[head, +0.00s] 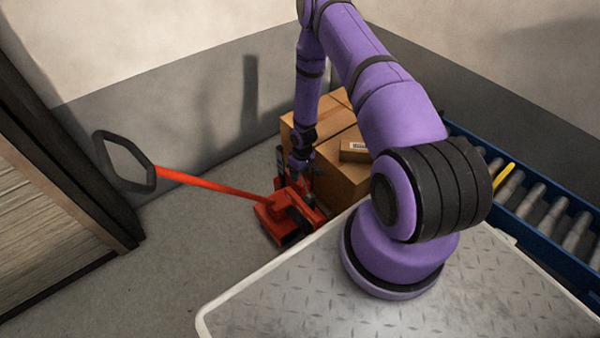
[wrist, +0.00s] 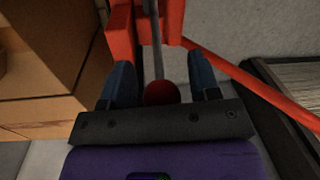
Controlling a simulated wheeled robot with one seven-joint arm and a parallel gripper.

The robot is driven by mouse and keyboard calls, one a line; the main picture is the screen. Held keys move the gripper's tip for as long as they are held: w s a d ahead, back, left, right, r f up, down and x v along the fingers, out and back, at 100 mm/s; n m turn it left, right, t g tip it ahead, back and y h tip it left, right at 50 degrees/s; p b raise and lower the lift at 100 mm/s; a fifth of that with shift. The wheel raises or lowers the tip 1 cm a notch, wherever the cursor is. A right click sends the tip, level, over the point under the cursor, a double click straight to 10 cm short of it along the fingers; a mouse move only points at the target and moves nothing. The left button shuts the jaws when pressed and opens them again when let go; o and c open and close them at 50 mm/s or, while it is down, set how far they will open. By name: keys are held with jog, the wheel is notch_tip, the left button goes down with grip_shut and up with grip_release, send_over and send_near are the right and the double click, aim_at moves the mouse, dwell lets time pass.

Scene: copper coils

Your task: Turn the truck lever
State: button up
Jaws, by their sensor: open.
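The red pallet truck (head: 272,222) stands on the floor in the head view, its long red handle ending in a black loop grip (head: 103,158). In the wrist view the truck's lever is a thin grey rod with a round dark red knob (wrist: 161,93) at its near end. My gripper (wrist: 160,78) is open, with one dark blue finger on each side of the knob and a gap to both. In the head view my gripper (head: 300,170) is low by the truck's upright part, and the lever is hidden or too small to make out.
Cardboard boxes (head: 343,178) are stacked right behind the truck, close to my arm; they also fill the left of the wrist view (wrist: 45,75). A roller conveyor (head: 540,208) runs at the right. A wooden door (head: 45,235) is at the left. Grey floor (head: 185,255) is free left of the truck.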

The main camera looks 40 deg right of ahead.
jog(key=shift+f, duration=0.15)
jog(key=shift+c, duration=0.2)
grip_shut()
jog(key=shift+s, duration=0.1)
jog(key=shift+s+r+t, duration=0.4)
jog(key=shift+s+t, duration=0.25)
jog(key=shift+t, duration=0.15)
jog(key=shift+s+r, duration=0.3)
jog(key=shift+s, duration=0.55)
jog(key=shift+s+d, duration=0.1)
jog(key=shift+s, duration=1.2)
